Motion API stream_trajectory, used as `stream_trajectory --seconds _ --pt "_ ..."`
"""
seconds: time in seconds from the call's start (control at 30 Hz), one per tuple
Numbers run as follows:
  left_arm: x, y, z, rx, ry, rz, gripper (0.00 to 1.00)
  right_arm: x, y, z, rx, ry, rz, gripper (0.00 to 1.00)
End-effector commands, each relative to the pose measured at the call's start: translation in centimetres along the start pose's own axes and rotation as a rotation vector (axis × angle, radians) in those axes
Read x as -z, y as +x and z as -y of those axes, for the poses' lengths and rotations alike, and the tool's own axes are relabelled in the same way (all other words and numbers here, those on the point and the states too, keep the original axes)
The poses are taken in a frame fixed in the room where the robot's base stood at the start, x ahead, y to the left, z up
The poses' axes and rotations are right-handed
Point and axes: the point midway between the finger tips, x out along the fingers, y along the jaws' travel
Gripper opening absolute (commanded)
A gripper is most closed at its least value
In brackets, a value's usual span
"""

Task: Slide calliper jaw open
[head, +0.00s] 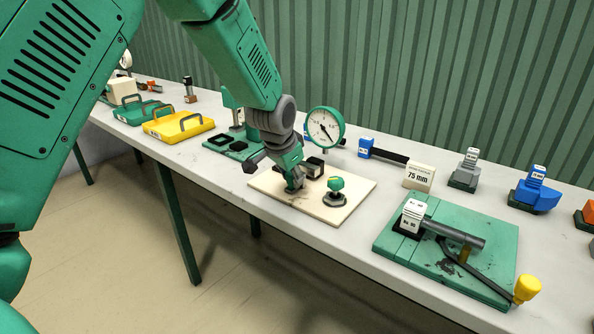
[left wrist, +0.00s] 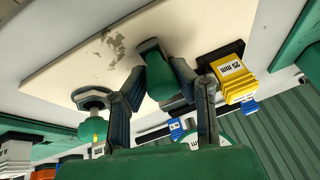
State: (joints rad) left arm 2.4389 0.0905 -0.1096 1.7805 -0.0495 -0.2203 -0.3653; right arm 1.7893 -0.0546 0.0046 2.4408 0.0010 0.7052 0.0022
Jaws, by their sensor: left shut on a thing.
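My left gripper (head: 292,186) reaches down over a cream board (head: 356,195) on the bench. In the left wrist view its dark fingers (left wrist: 155,85) are shut on a green piece (left wrist: 153,62) standing at the board. In the head view the gripper mostly hides this piece. A green knob on a dark round base (head: 336,186) stands apart on the same board, beside the gripper. I cannot tell for sure which part is the calliper jaw. A black bar with a blue block (head: 365,147) lies behind the board. My right gripper is not in view.
A dark block (head: 314,166) is close behind the gripper. A dial gauge (head: 325,129) rises behind it. A "75 mm" block (head: 419,176) stands to the right. A green plate (head: 480,268) carries a grey rod and yellow-ended lever.

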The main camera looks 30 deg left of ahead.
Motion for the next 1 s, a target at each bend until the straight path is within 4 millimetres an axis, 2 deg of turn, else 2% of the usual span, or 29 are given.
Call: stream_trajectory --seconds 0.23,0.27,0.3,0.33,0.7,0.87,1.0 --pt "0.0 -0.1 0.3 0.005 0.003 0.000 0.00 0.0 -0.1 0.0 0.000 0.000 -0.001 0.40" --pt "0.0 -0.1 0.3 0.005 0.003 0.000 0.29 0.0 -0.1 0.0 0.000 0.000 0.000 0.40" --pt "0.0 -0.1 0.3 0.005 0.003 0.000 0.43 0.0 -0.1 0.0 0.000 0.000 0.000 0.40" --pt "0.0 -0.1 0.3 0.005 0.003 0.000 0.45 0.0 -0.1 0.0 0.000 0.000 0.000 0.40" --pt "0.1 -0.4 0.1 0.002 0.002 0.000 0.45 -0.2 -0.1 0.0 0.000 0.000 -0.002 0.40" --pt "0.2 -2.8 0.1 0.004 0.003 -0.004 0.45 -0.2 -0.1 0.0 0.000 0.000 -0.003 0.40" --pt "0.2 -5.9 0.1 0.005 0.003 -0.003 0.45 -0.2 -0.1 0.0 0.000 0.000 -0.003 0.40"
